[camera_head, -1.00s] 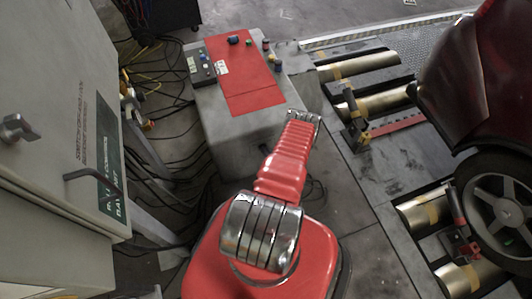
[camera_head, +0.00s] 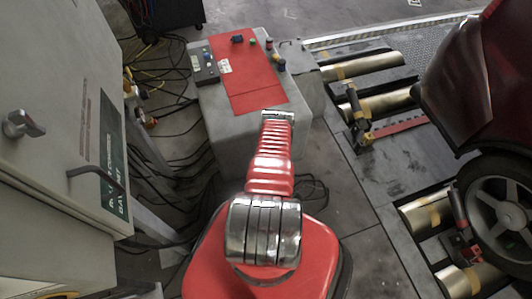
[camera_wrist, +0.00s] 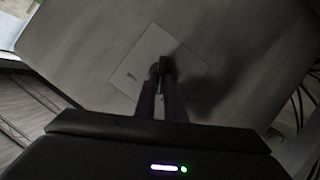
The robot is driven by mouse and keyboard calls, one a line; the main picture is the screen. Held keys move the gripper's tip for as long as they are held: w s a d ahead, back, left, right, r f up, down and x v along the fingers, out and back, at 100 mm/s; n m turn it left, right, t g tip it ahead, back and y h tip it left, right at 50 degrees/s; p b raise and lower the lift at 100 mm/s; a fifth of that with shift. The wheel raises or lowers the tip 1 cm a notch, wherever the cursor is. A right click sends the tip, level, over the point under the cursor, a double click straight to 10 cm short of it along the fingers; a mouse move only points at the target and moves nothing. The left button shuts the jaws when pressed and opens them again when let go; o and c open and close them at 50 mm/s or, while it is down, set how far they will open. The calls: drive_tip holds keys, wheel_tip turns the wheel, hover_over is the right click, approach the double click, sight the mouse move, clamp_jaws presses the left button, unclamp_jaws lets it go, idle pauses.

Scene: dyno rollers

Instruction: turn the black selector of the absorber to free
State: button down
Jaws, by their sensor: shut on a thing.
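In the wrist view my gripper (camera_wrist: 161,80) is shut on a small dark piece, the black selector (camera_wrist: 163,66), which stands on a white square plate (camera_wrist: 142,46) on a grey face. The fingers cover most of the selector, so its setting cannot be read. The print on the plate is too small to read. In the head view my red arm reaches to the near face of the grey console (camera_head: 245,128); its far end hides the gripper and the selector there.
Brass rollers (camera_head: 375,65) and a red car (camera_head: 485,80) are at right.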

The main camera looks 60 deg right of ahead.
drive_tip(key=shift+w+a+f+n+h, duration=0.15)
drive_tip(key=shift+w+n+h, duration=0.25)
drive_tip(key=shift+n+h, duration=0.5)
drive_tip(key=shift+n, duration=0.3)
drive_tip(key=c, duration=1.8)
unclamp_jaws()
drive_tip(key=shift+s, duration=0.1)
drive_tip(key=shift+c, duration=0.2)
drive_tip(key=v, duration=1.2)
drive_tip(key=shift+r, duration=0.3)
